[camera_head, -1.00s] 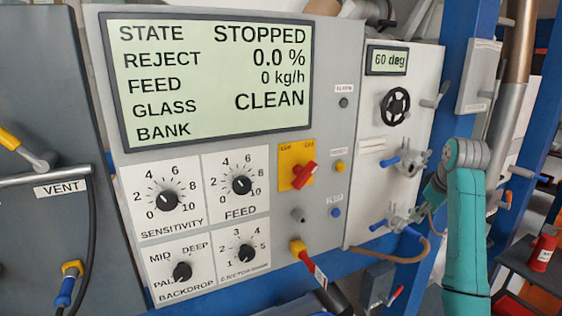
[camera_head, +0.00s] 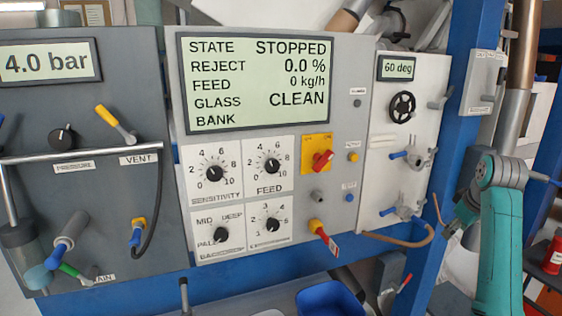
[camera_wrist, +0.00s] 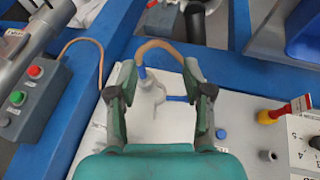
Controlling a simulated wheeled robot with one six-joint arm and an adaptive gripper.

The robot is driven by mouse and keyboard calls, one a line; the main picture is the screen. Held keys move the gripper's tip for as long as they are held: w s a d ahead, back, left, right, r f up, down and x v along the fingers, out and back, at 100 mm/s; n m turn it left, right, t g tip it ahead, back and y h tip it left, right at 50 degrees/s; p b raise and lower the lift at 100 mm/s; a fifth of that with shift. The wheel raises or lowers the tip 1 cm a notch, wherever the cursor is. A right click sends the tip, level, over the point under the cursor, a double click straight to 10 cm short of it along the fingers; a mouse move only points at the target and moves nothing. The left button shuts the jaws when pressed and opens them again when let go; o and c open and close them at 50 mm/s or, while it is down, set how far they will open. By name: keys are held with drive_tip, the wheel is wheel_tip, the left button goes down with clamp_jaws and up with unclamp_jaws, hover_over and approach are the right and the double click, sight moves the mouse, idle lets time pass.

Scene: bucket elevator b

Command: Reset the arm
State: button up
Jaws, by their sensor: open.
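My arm (camera_head: 500,230) is teal and stands at the right of the head view, bent in front of the blue post. My gripper (camera_wrist: 162,92) is open and empty in the wrist view, its two dark fingers spread wide. Between and beyond the fingers are a grey valve with blue handles (camera_wrist: 172,98) and a brown hose (camera_wrist: 160,48). The same valve area (camera_head: 402,210) shows in the head view, left of my arm. In the head view the fingertips are small and partly hidden, and I see no contact with the valve.
The control panel display (camera_head: 258,85) reads STOPPED and CLEAN. A grey pressure panel (camera_head: 130,190) with hoses and levers stands at the left. A blue frame post (camera_head: 462,150) rises behind my arm. In the wrist view a button box (camera_wrist: 30,98) is at the left.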

drive_tip(key=s+a+f+m+t, duration=0.15)
drive_tip(key=a+f, duration=0.25)
drive_tip(key=f, duration=0.7)
drive_tip(key=s+a+f, duration=0.2)
drive_tip(key=a+f, duration=0.2)
drive_tip(key=f, duration=0.8)
drive_tip(key=s+a+f+m+t, duration=0.1)
drive_tip(key=s+a+f, duration=0.4)
drive_tip(key=s+f, duration=0.3)
drive_tip(key=s+a+f+t, duration=0.2)
drive_tip(key=s+a+f, duration=0.3)
drive_tip(key=s+f, duration=0.25)
drive_tip(key=s+a+m+t, duration=0.1)
drive_tip(key=s+a, duration=0.2)
drive_tip(key=s, duration=0.8)
drive_tip(key=s+a+t, duration=0.1)
drive_tip(key=s+a, duration=0.3)
drive_tip(key=s, duration=0.7)
drive_tip(key=s+a+r+m+t+y, duration=0.1)
drive_tip(key=s+a+r+t, duration=0.1)
drive_tip(key=s+r, duration=1.3)
drive_tip(key=s+t, duration=0.1)
drive_tip(key=s, duration=0.2)
drive_tip(key=shift+s+a+r, duration=0.2)
drive_tip(key=shift+a+r, duration=0.2)
